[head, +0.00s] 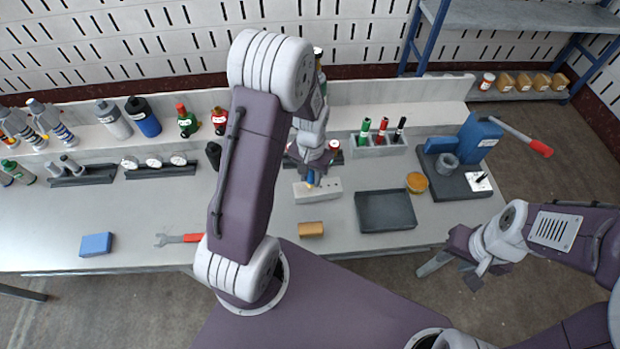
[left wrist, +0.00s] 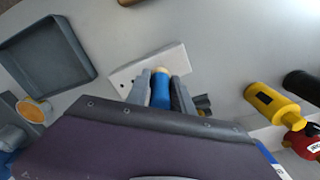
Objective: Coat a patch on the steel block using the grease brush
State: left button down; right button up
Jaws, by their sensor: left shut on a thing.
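The steel block (head: 330,188) is a pale grey bar with holes, lying on the bench in the middle; it also shows in the left wrist view (left wrist: 122,82). My left gripper (head: 313,181) is over the left part of the block, pointing down. It is shut on the blue handle of the grease brush (left wrist: 161,92). The pale brush tip (left wrist: 159,71) is at the block; I cannot tell whether it touches. A round tin with an orange top (head: 417,182) stands right of the dark tray. My right gripper (head: 474,266) hangs off the bench's front right; its fingers are unclear.
A dark empty tray (head: 386,211) lies right of the block, and a tan block (head: 311,229) in front. Bottles and marker pens line the back. A blue block (head: 96,244) and red-handled wrench (head: 180,239) lie left.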

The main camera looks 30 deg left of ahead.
pick_arm(q)
jog(key=r+p, duration=0.2)
jog(key=r, duration=0.1)
jog(key=shift+s+a, duration=0.1)
jog(key=shift+s, duration=0.1)
notch_tip(320, 180, up, 2)
jog(key=shift+w+r+p, duration=0.1)
jog(key=shift+p, duration=1.05)
jog(key=shift+r+p, duration=0.3)
jog(key=shift+f, duration=0.1)
